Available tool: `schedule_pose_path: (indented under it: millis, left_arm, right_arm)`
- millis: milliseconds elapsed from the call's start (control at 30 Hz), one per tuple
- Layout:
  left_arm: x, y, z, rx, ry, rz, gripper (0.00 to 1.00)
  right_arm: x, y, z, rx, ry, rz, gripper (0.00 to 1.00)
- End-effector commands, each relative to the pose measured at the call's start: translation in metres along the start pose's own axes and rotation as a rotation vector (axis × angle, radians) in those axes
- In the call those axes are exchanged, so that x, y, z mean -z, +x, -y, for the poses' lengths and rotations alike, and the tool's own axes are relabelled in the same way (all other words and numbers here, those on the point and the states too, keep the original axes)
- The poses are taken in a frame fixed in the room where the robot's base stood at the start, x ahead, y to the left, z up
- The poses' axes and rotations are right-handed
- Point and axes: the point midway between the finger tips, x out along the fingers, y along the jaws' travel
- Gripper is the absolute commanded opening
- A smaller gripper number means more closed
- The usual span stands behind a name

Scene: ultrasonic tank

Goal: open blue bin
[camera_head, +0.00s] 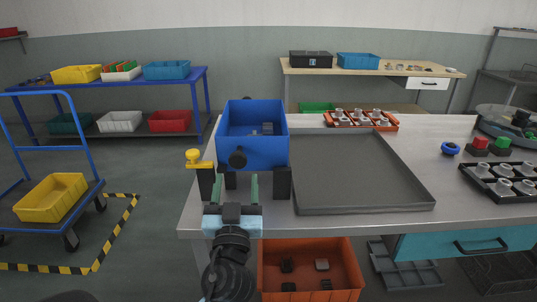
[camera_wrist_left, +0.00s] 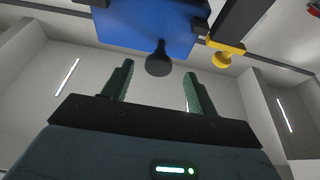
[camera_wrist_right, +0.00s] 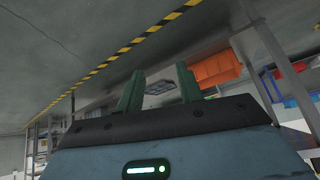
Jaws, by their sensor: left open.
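The blue bin (camera_head: 252,150) stands on black legs at the left end of the grey table. Its top is uncovered and small grey items show inside. A round black knob (camera_head: 237,158) sticks out of its front; it also shows in the left wrist view (camera_wrist_left: 158,60). A yellow handle (camera_head: 198,158) is at the bin's left side. My left gripper (camera_head: 240,188) is open and empty, just below and in front of the knob, apart from it. My right gripper (camera_wrist_right: 160,90) shows only in its wrist view, with its fingers apart and nothing between them.
A shallow grey tray (camera_head: 360,207) lies right of the bin. An orange rack (camera_head: 362,121) is behind it, and a black rack (camera_head: 500,183) stands at the right. An orange crate (camera_head: 310,270) is below the table front. A blue cart with a yellow bin (camera_head: 52,197) is at the left.

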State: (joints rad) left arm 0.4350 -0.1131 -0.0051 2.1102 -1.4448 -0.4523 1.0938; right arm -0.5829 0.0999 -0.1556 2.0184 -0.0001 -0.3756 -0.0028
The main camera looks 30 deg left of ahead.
Motion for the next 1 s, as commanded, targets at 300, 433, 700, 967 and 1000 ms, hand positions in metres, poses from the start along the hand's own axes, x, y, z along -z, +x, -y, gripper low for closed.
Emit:
schedule_pose_path:
  millis: [300, 433, 700, 967, 1000]
  left_arm:
    - [0.011, 0.009, 0.002, 0.019, -0.008, -0.032, 0.58]
    - [0.014, 0.022, 0.002, 0.019, -0.009, -0.035, 0.58]
    - [0.017, 0.063, 0.003, 0.020, -0.009, -0.036, 0.58]
    - [0.013, 0.082, 0.003, 0.018, -0.008, -0.030, 0.58]
    - [0.013, 0.083, 0.003, 0.018, -0.008, -0.030, 0.58]
  right_arm:
    - [0.002, -0.001, 0.000, 0.001, -0.003, -0.004, 0.36]
    - [0.010, -0.005, 0.000, 0.000, -0.005, -0.015, 0.36]
    - [0.026, -0.016, -0.001, -0.003, -0.011, -0.040, 0.36]
    - [0.029, -0.020, -0.002, -0.004, -0.013, -0.042, 0.36]
    - [0.028, -0.020, -0.002, -0.004, -0.013, -0.041, 0.36]
